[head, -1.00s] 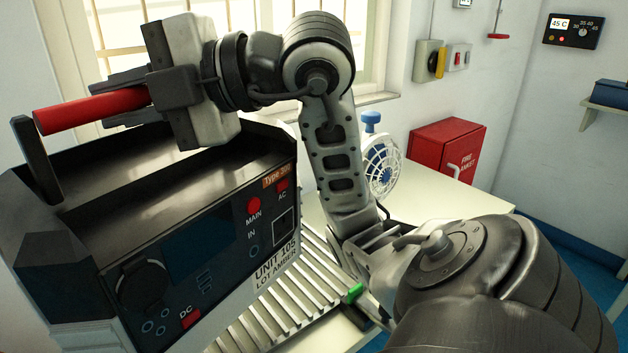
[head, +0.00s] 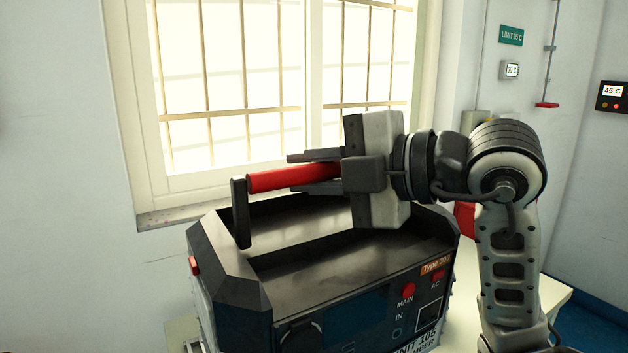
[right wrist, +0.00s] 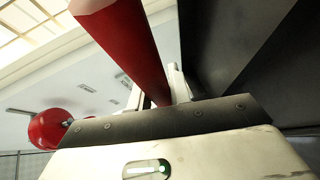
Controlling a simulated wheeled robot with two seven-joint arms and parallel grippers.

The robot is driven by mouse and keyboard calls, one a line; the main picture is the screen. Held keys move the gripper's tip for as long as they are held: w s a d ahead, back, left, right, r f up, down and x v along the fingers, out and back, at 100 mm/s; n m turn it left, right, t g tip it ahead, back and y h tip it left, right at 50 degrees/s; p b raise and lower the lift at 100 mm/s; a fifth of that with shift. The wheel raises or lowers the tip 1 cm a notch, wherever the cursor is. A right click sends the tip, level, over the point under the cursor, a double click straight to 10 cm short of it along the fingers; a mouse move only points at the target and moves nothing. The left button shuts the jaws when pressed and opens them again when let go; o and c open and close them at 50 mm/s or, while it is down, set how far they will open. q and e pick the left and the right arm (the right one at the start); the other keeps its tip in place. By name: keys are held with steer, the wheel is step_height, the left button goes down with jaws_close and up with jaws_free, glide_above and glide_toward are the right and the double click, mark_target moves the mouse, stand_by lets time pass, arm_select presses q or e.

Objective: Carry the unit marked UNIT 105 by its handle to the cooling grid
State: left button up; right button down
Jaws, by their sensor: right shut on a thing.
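The unit marked UNIT 105 (head: 345,315) is a dark box with a light lower body, a recessed top and a red bar handle (head: 290,178). Its front has a MAIN button, an AC label and an orange Type tag. My right gripper (head: 305,173) is shut on the handle, with one finger on each side of the bar. In the right wrist view the red handle (right wrist: 128,45) runs between the fingers. The cooling grid cannot be made out now. The unit's underside is out of view, so I cannot tell what it rests on. My left gripper is not in view.
A barred window (head: 240,90) and its sill (head: 175,215) are behind the unit. A pale table edge (head: 560,295) shows at the right.

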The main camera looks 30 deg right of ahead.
steer(key=shift+w+d+r+p, duration=0.1)
steer(key=shift+w+r+p, duration=0.25)
steer(key=shift+p, duration=0.15)
steer(key=w+f, duration=1.2)
steer(key=shift+d+f, duration=0.15)
steer(key=shift+d, duration=0.1)
steer(key=c, duration=1.7)
jaws_free()
steer(key=shift+w+f, duration=0.1)
steer(key=shift+f, duration=0.45)
steer(key=o, duration=0.4)
steer(key=shift+a+r, duration=0.1)
